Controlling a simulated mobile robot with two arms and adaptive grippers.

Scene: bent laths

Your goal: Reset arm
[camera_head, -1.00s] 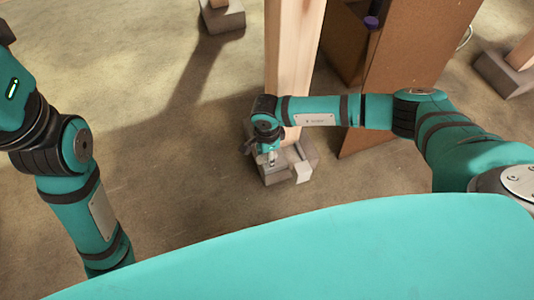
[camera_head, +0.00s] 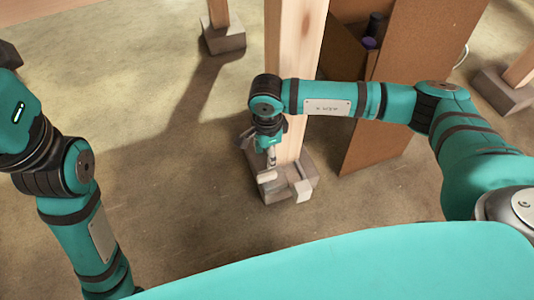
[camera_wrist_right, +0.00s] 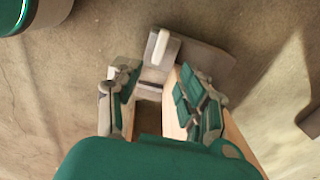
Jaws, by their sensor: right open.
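My right arm reaches in from the right in the head view, and its gripper (camera_head: 268,165) hangs down in front of a pale wooden post (camera_head: 290,60). In the right wrist view the gripper (camera_wrist_right: 158,92) has its two fingers spread wide, with nothing gripped between them. The post's wood (camera_wrist_right: 236,140) shows beside and behind the fingers; I cannot tell whether they touch. My left arm (camera_head: 75,215) stands at the left of the head view, bent downward; its gripper is out of the picture.
The post stands on a grey concrete block (camera_head: 308,165), with a small pale block (camera_head: 299,190) at its front. Another footed post (camera_head: 222,38) is at the back. The left-middle floor is clear.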

